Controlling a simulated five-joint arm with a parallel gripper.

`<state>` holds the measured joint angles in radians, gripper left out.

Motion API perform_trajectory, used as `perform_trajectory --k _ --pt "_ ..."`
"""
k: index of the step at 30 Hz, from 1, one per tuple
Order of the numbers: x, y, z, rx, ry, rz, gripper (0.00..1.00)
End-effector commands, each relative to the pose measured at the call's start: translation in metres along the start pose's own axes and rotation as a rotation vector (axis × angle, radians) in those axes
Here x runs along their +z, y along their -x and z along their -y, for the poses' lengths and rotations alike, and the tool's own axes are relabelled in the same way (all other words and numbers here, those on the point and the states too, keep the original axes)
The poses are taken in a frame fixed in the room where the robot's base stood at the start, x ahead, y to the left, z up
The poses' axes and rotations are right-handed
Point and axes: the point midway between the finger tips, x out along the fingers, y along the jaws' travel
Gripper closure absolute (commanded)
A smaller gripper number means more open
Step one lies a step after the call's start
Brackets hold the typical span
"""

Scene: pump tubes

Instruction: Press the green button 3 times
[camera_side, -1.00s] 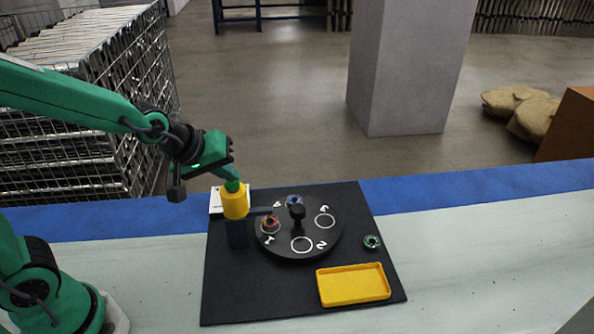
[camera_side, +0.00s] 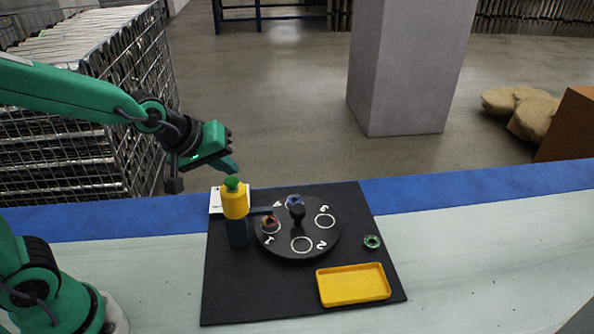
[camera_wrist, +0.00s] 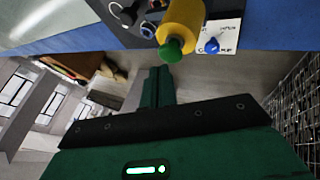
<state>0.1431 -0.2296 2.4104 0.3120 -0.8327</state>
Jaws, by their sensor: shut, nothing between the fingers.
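The green button (camera_side: 231,183) sits on top of a yellow cylinder (camera_side: 236,204) that stands on a dark post at the left of the black mat. My gripper (camera_side: 233,167) is shut and empty. Its tip is just above the button, with a small gap between them. In the wrist view the green button (camera_wrist: 171,50) faces me at the end of the yellow cylinder (camera_wrist: 182,25), beside my shut fingers (camera_wrist: 159,72).
A black turntable (camera_side: 290,242) with numbered circles carries a red part (camera_side: 270,223) and a blue part (camera_side: 294,202). A green ring (camera_side: 372,242) and a yellow tray (camera_side: 353,284) are on the mat's right side. A white panel (camera_wrist: 226,33) has a blue knob (camera_wrist: 211,45).

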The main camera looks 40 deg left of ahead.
Motion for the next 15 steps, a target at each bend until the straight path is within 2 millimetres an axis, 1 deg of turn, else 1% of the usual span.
perform_trajectory --k 15 --pt "-0.015 0.030 -0.017 0.002 0.000 -0.002 1.00"
